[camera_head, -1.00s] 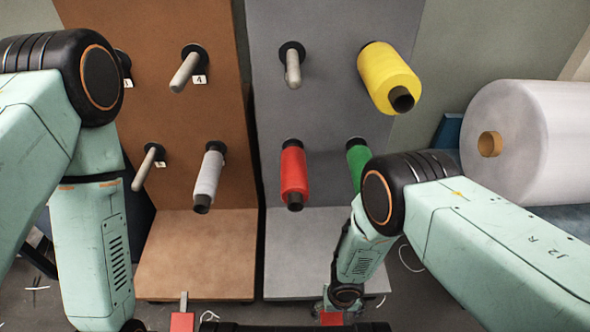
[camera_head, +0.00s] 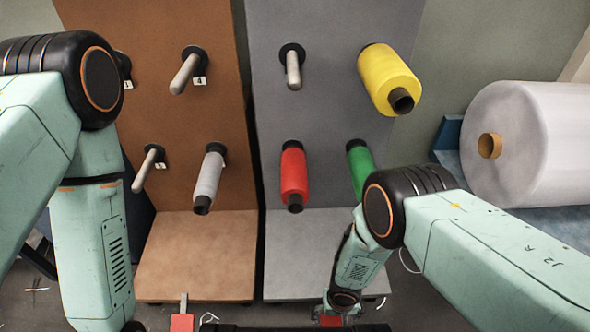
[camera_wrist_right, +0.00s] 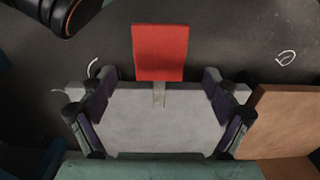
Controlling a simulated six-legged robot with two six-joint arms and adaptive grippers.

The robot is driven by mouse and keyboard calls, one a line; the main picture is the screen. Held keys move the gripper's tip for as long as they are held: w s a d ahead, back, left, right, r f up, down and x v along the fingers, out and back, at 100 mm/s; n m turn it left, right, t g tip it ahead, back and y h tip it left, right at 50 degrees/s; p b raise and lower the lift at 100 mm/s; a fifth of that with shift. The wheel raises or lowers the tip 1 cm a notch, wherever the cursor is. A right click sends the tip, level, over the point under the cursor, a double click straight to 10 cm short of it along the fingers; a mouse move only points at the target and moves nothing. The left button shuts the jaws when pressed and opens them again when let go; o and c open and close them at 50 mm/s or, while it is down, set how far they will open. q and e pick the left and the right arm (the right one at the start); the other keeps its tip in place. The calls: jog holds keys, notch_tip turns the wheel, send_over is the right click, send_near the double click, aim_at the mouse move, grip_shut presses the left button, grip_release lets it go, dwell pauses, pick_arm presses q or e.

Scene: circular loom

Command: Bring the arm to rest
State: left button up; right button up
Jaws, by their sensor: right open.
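My right arm comes in from the right in the head view, bent at the elbow with its forearm pointing down. My right gripper (camera_wrist_right: 160,105) is open and empty in the right wrist view, its two fingers wide apart. It points down over the grey base board (camera_wrist_right: 150,128) of the grey rack and a red plate (camera_wrist_right: 159,52) near the floor. In the head view the gripper is small and low, beside the same red plate (camera_head: 330,321). My left arm hangs down at the left; its gripper is outside the frame.
A brown panel (camera_head: 172,100) and a grey panel (camera_head: 325,80) carry pegs. Spools on them are yellow (camera_head: 388,75), red (camera_head: 293,173), green (camera_head: 358,162) and light grey (camera_head: 208,178). A large white roll (camera_head: 535,140) lies at right. Another red plate (camera_head: 182,323) is at bottom left.

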aim_at(333, 323)
jog(key=shift+f, duration=1.85)
jog(key=shift+f+b, duration=0.75)
jog(key=shift+b, duration=0.25)
jog(key=shift+s+r, duration=0.15)
notch_tip(333, 323, up, 8)
jog(key=p, duration=0.7)
jog(key=shift+w+a+r+b, duration=0.15)
jog(key=shift+w+b, duration=0.15)
jog(key=shift+b, duration=0.45)
jog(key=shift+w+r+b, duration=0.2)
jog(key=shift+r+b, duration=0.25)
jog(key=shift+b, duration=0.1)
jog(key=shift+r+b, duration=0.7)
jog(key=shift+r, duration=0.2)
